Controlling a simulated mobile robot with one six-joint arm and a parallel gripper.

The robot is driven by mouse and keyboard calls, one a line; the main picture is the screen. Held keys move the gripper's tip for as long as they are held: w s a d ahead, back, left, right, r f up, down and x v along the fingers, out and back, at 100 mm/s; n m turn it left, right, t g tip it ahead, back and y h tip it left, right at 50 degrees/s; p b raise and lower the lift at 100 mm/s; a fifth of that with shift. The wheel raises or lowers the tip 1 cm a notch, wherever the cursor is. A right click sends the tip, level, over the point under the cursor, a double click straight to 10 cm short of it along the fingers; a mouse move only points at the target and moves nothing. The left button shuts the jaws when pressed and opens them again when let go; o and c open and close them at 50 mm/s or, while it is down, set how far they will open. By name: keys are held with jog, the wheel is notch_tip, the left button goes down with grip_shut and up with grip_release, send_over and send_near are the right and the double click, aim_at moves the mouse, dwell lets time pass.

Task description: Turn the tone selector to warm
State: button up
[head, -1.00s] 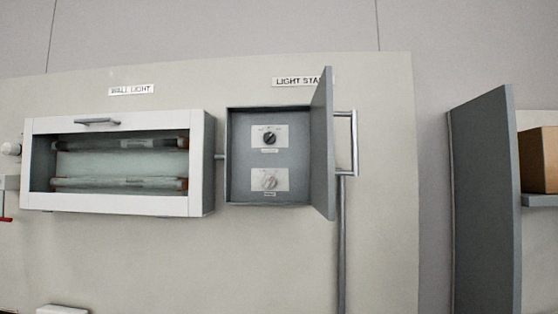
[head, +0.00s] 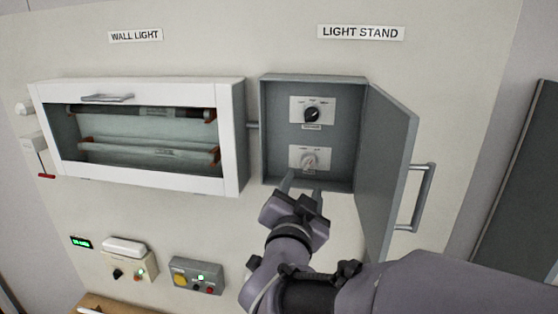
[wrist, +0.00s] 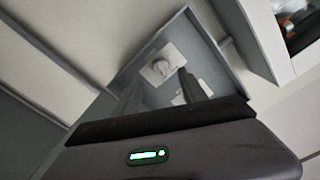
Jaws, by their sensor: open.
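The open grey light stand box (head: 282,172) holds two rotary knobs on white plates. The upper knob (head: 312,115) is black; the lower knob (head: 309,160) is pale with a small reddish mark. Their labels are too small to read, so I cannot tell which is the tone selector. My gripper (head: 303,182) is open and empty, just below the lower knob at the box's bottom edge. In the wrist view the pale knob (wrist: 162,66) shows clear ahead, while a dark finger partly hides the other plate (wrist: 192,92).
The box door (head: 385,170) stands open on the right, with a bar handle (head: 424,195) close to my arm. The wall light (head: 232,140) is at left. Small control boxes (head: 197,276) sit below.

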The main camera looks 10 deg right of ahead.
aim_at(307, 168)
jog(key=p+x, duration=0.1)
jog(key=x, duration=0.6)
jog(key=shift+w+d+p, duration=0.1)
jog(key=shift+w+p, duration=0.05)
jog(key=shift+p, duration=0.25)
jog(key=shift+w, duration=0.4)
grip_shut()
